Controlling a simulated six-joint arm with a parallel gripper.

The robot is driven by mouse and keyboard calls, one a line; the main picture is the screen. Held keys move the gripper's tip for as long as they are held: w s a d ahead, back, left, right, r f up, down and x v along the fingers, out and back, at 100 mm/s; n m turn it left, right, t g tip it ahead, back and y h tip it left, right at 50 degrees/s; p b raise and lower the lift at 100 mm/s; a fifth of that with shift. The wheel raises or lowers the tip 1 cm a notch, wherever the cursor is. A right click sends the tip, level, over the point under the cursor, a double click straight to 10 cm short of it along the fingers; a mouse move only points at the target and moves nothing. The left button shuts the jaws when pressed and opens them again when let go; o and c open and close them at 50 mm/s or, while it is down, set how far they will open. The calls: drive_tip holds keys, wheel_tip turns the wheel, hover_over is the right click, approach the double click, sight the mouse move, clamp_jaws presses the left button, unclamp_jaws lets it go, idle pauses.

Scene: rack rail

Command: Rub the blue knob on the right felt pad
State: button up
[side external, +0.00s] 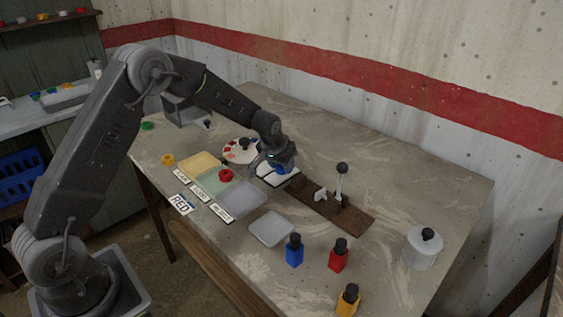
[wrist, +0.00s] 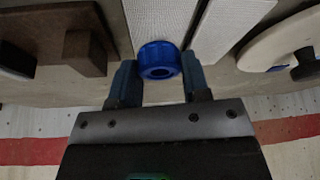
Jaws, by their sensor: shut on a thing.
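My gripper (side external: 281,163) is shut on the blue knob (wrist: 159,60). The knob is a ribbed blue ring with a hollow in its face, held between the two fingertips (wrist: 160,78). Two white felt pads lie side by side under and beyond it. In the wrist view the knob overlaps the near part of the left-hand pad (wrist: 160,18). The other pad (wrist: 232,22) lies to its right, across a narrow gap. In the side view the white pads (side external: 266,172) are partly hidden by my gripper. I cannot tell whether the knob touches the felt.
A dark wooden board (side external: 355,213) with a lever stands right of the pads, and a round paint palette (side external: 235,151) stands left. Coloured trays (side external: 200,163) with a red knob (side external: 226,175) lie in front. Several bottles (side external: 339,255) and a white jar (side external: 422,250) stand further right.

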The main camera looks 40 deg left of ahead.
drive_tip(key=shift+f, duration=0.3)
idle(0.5)
drive_tip(key=o, duration=0.9)
drive_tip(key=shift+r, duration=0.3)
idle(0.4)
drive_tip(key=c, duration=1.3)
